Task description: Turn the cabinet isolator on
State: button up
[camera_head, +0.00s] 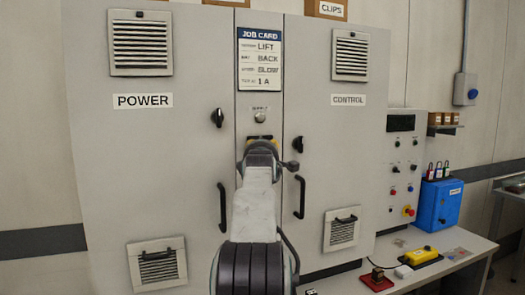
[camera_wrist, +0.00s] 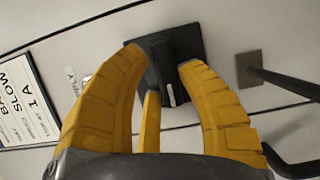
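The isolator is a black rotary handle (camera_wrist: 165,62) with a white mark, on a dark square plate (camera_wrist: 188,40). In the wrist view it sits on the cabinet's middle strip, past the small supply lamp. My gripper (camera_wrist: 163,56) has its yellow fingers spread on either side of the handle, the right fingertip close to it. I cannot tell whether they touch it. In the head view my gripper (camera_head: 262,139) is in front of the middle strip below the supply lamp (camera_head: 260,117) and hides the isolator. The job card (camera_head: 260,58) is above.
Black door knobs are left (camera_head: 217,117) and right (camera_head: 299,144) of the strip. Long door handles (camera_head: 222,207) (camera_head: 300,197) stick out lower down. A bench (camera_head: 420,265) at right holds a blue box (camera_head: 440,205) and a yellow pendant (camera_head: 421,256).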

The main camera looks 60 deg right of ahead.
jog(key=shift+f, duration=0.1)
grip_shut()
jog(key=shift+s+m+g+y+p, duration=0.1)
jog(key=shift+m+g+y+p, duration=0.3)
jog(key=shift+m+p, duration=1.15)
jog(key=o, duration=0.6)
grip_release()
jog(key=shift+d, duration=0.15)
jog(key=shift+c, duration=0.2)
jog(key=v, duration=1.2)
